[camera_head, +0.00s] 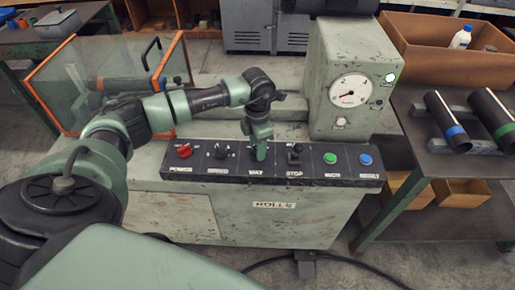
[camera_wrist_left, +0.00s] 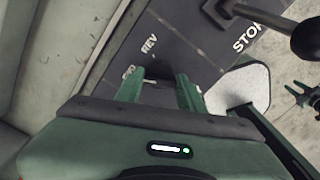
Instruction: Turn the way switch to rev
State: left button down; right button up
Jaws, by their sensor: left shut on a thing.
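The way switch (camera_wrist_left: 158,74) is a small dark knob on the control panel, mostly hidden by my left gripper (camera_head: 260,153). In the head view, that gripper points down at the panel above the WAY label. In the left wrist view, its two green fingers (camera_wrist_left: 160,88) stand on either side of the knob, shut on it. The REV label (camera_wrist_left: 149,44) shows just beyond the fingers, with a partly covered label left of it. The exact angle of the switch cannot be told.
On the dark panel (camera_head: 345,176), a red power knob (camera_head: 184,150) and a speed knob (camera_head: 221,152) sit left of the gripper. The stop lever (camera_head: 295,151) stands close on its right, then a green button (camera_head: 330,158) and a blue button (camera_head: 365,159). A gauge housing (camera_head: 325,60) rises behind.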

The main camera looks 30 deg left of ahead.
pick_arm(q)
jog(key=m+b, duration=0.2)
jog(key=shift+f+m, duration=0.15)
jog(key=shift+m, duration=0.15)
jog(key=m+b, duration=0.3)
jog(key=m, duration=0.1)
jog(key=shift+b, duration=0.3)
jog(key=m+b, duration=0.1)
jog(key=m, duration=0.2)
jog(key=shift+b, duration=0.3)
jog(key=shift+r+m+b, duration=0.25)
jog(key=shift+m+b, duration=0.55)
jog(key=shift+m, duration=0.6)
jog(key=c, duration=0.9)
grip_release()
jog(key=shift+r, duration=0.1)
